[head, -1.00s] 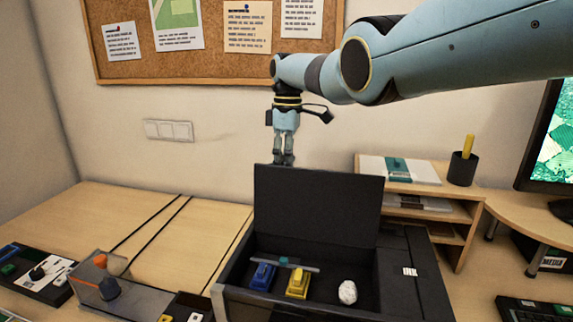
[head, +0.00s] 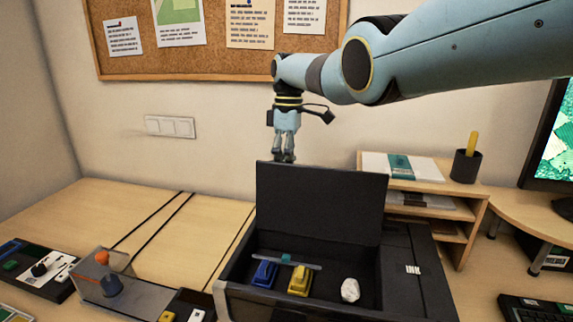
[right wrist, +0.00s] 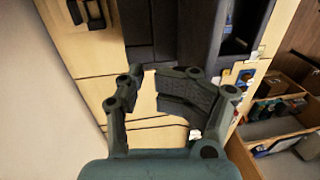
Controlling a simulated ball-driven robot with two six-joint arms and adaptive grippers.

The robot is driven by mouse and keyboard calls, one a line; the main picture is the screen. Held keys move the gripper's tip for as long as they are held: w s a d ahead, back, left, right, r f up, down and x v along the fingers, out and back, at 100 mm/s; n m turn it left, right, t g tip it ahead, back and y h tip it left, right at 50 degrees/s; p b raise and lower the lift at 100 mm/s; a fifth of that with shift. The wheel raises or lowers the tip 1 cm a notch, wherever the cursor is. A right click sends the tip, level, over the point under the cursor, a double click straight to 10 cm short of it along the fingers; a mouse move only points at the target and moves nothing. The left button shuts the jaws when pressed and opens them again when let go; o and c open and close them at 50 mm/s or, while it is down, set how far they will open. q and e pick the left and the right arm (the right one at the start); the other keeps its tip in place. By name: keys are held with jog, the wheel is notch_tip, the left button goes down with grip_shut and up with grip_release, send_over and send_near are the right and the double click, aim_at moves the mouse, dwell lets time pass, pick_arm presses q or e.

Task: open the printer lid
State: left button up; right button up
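The printer (head: 402,287) is a black open box at the centre of the head view. Its black lid (head: 318,203) stands nearly upright at the back of the box. Inside lie a blue cartridge (head: 264,273), a yellow cartridge (head: 299,281), a grey bar with a teal piece (head: 287,259) and a white crumpled lump (head: 350,290). My right gripper (head: 284,158) points down at the lid's top left edge, fingers a little apart and holding nothing visible. Whether it touches the lid is unclear. The right wrist view shows a gap between its fingertips (right wrist: 146,75). My left gripper is out of view.
A wooden shelf (head: 440,206) with papers and a dark pen cup (head: 466,166) stands behind and right of the printer. A monitor (head: 551,142) and keyboard (head: 535,308) are at the right. A grey fixture (head: 135,298) lies left. The desk's back left is mostly clear, crossed by dark cables.

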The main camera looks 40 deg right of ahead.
notch_tip(320, 180, up, 12)
jog(key=w+d, duration=0.1)
jog(key=shift+f, duration=0.2)
dwell(0.5)
